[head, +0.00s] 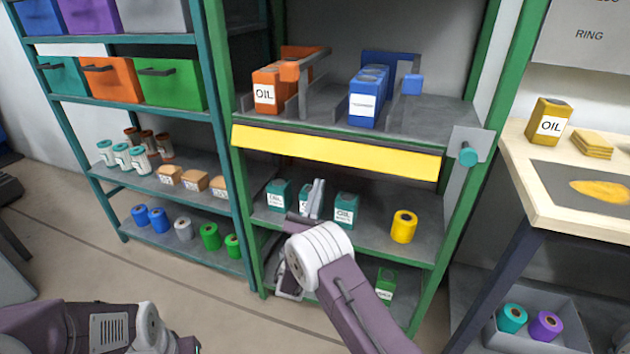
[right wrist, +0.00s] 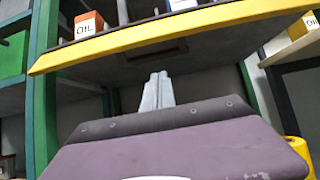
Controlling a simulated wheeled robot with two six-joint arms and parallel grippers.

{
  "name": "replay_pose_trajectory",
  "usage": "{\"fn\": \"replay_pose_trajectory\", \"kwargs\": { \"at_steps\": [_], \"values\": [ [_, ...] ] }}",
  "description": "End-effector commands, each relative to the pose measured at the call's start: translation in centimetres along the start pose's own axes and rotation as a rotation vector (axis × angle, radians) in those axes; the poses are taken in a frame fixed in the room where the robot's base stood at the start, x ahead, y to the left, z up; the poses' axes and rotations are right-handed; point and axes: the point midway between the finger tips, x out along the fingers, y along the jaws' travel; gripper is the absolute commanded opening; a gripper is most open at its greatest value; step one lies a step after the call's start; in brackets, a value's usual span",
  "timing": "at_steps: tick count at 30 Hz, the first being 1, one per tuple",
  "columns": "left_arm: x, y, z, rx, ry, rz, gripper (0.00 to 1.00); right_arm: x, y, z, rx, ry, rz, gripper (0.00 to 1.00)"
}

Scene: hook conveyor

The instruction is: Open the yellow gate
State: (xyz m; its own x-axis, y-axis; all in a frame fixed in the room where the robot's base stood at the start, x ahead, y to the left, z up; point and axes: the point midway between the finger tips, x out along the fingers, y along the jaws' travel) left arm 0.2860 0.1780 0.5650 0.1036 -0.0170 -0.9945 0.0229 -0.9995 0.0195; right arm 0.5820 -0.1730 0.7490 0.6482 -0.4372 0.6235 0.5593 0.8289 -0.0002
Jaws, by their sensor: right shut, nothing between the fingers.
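The yellow gate (head: 335,152) is a long flat bar across the front of the green rack's upper shelf. It also shows in the right wrist view as a yellow band (right wrist: 190,30) above the fingers. My right gripper (head: 316,192) is shut and empty. It stands in front of and below the gate, with its grey fingers pointing up. In the right wrist view the closed fingers (right wrist: 158,92) end below the gate, apart from it in the picture. My left arm shows at the lower left, but its fingers do not.
Behind the gate stand an orange oil can (head: 266,92) and blue cans (head: 368,95). A grey plate with a teal knob (head: 468,155) sits at the gate's right end. Teal cans (head: 345,210) and a yellow roll (head: 404,226) stand on the shelf below.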

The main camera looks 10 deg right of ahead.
Motion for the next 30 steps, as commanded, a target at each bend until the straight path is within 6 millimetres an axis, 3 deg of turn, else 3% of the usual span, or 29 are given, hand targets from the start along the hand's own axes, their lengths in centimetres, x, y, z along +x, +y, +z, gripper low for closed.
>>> {"fn": "replay_pose_trajectory", "kwargs": {
  "at_steps": [1,5,6,8,12,18,30],
  "values": [
    [-2.4,0.1,-0.2,0.000,0.000,0.000,0.53,1.3,-0.1,0.9,-0.003,0.002,-0.001,0.00],
    [-5.2,0.1,-0.5,0.000,0.000,0.000,0.53,3.7,-0.2,0.9,-0.002,0.000,-0.003,0.00],
    [-3.6,0.1,-0.4,0.000,0.001,0.000,0.53,3.8,-0.2,-0.1,0.001,-0.002,-0.005,0.00],
    [-3.0,0.1,-0.3,0.000,0.000,0.000,0.53,5.0,-0.2,-0.2,0.002,-0.003,-0.006,0.00],
    [-2.5,0.1,-0.2,0.000,-0.001,0.000,0.53,4.5,0.1,1.8,0.002,0.000,0.002,0.00],
    [-2.2,0.0,-0.2,0.000,0.000,0.000,0.53,4.0,0.0,3.5,0.001,0.000,0.000,0.00],
    [-2.8,0.1,-0.3,0.000,0.000,0.000,0.53,4.2,0.0,4.0,0.001,0.010,0.000,0.00]
  ]
}}
